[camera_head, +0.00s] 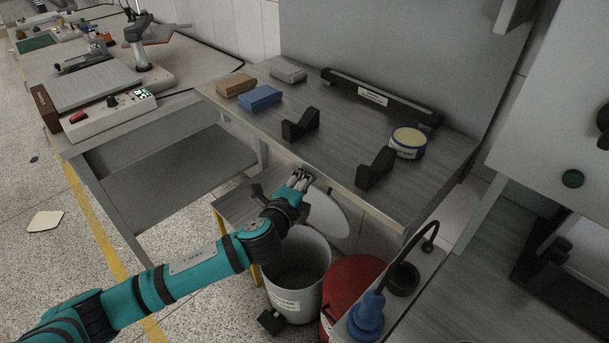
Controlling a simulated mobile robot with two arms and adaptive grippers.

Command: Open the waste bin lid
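The waste bin (313,277) is a light grey cylinder with a label, standing on the floor below the front edge of the workbench. Its round pale lid (330,215) stands raised and steeply tilted at the far side of the bin, so the dark inside shows. My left gripper (300,177) is beside the upper left part of the lid, just below the bench edge. Its fingers are small and partly overlapped, so their opening and any contact with the lid are unclear. My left forearm crosses in front of the bin's left rim. My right gripper is not in view.
The workbench (335,150) overhangs close above my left gripper. It carries black brackets, a blue box (260,97), a brown box (236,84) and a round tin (408,142). A red container (350,278) stands right of the bin. Paper (45,222) lies on the open floor at left.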

